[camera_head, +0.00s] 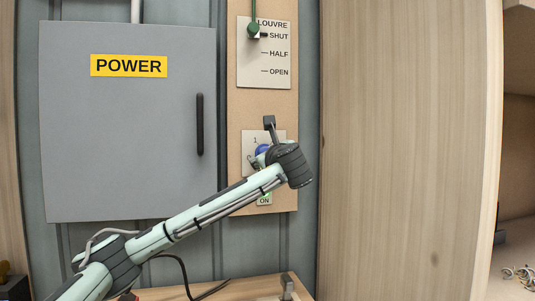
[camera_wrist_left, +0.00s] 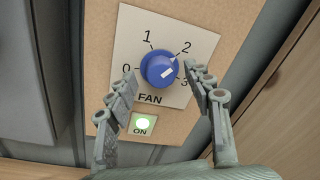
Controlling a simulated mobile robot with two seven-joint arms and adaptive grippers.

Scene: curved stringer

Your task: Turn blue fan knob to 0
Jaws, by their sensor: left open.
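The blue fan knob (camera_wrist_left: 157,69) sits on a pale plate (camera_wrist_left: 124,40) marked 0, 1, 2, 3 and FAN. In the head view the knob (camera_head: 262,149) is partly hidden by my left wrist. My left gripper (camera_wrist_left: 158,80) is open, with one finger on each side of the knob's lower part. I see gaps between the fingers and the knob in the wrist view, but depth is hard to judge. The gripper also shows in the head view (camera_head: 261,142). My right gripper is not in view.
A lit green ON indicator (camera_wrist_left: 142,124) is below the knob. A louvre plate (camera_head: 264,72) with a green-handled lever (camera_head: 254,28) at SHUT is above. A grey POWER cabinet (camera_head: 125,130) with a black handle stands left. A wooden panel (camera_head: 405,150) stands right.

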